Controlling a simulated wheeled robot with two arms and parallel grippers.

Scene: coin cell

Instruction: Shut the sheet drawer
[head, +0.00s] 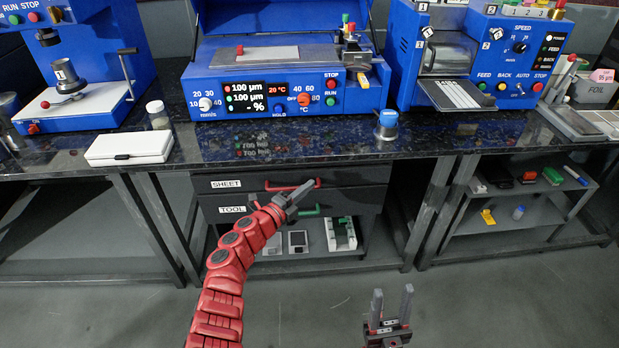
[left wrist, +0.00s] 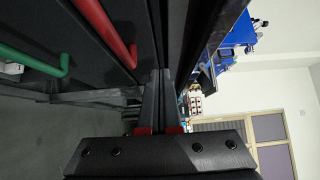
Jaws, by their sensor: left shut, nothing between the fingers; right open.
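The sheet drawer (head: 245,195), dark grey with a white SHEET label and a red handle (head: 280,188), is under the counter. Its front looks close to the cabinet; I cannot tell whether a small gap remains. My left gripper (head: 309,187) is shut and empty, with its fingertips by the right end of the red handle. In the left wrist view, the shut fingers (left wrist: 160,78) are beside the red handle (left wrist: 108,32), with no clear grip on it; contact is unclear. My right gripper (head: 392,290) is open and empty, low over the floor at right.
The tool drawer with a green handle (head: 309,211) is just below; that handle also shows in the left wrist view (left wrist: 38,62). Blue machines stand on the dark counter (head: 290,148) above. An open shelf (head: 530,212) is at right. The floor in front is clear.

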